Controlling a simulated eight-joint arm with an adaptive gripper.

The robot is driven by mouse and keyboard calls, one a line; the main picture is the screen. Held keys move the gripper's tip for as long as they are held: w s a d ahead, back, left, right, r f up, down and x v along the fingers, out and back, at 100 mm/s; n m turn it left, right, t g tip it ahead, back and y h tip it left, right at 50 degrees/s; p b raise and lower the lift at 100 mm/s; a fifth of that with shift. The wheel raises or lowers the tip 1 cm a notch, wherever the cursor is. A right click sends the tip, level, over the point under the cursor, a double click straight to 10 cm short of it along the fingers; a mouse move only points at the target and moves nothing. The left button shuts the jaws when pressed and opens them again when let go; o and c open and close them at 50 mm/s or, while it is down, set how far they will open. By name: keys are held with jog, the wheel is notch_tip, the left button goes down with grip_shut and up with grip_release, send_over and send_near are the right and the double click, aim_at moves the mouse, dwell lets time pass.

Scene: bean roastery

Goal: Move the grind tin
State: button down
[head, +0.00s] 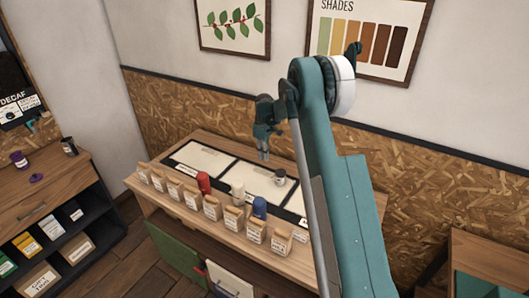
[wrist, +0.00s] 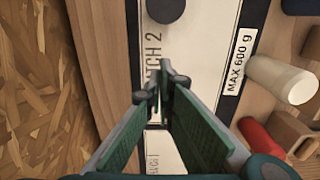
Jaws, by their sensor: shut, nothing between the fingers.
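A dark tin with a white label (head: 19,159) and a dark grey container (head: 68,146) stand on the left cabinet; I cannot tell which is the grind tin. My gripper (head: 263,155) is above the back of the bench, fingers down, shut and empty. Its fingertips (wrist: 160,90) meet over the panel marked 2.
Red (head: 204,182), cream (head: 238,193) and blue (head: 259,207) cylinders stand along the panels' front side. A row of several labelled paper bags (head: 211,207) lines the bench front. A purple lid-like disc (head: 37,178) lies on the cabinet (head: 50,200). The left panel (head: 200,158) is clear.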

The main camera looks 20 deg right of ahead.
notch_tip(320, 180, down, 5)
jog(key=shift+r, duration=0.1)
jog(key=shift+s+d+f, duration=0.15)
jog(key=shift+f, duration=0.15)
jog(key=shift+s+d+r+p, duration=0.15)
jog(key=shift+s+d+p, duration=0.25)
jog(key=shift+s+d, duration=0.85)
jog(key=shift+s, duration=0.05)
jog(key=s+d+b, duration=0.7)
jog(key=s+d, duration=0.7)
jog(key=shift+s+d, duration=0.2)
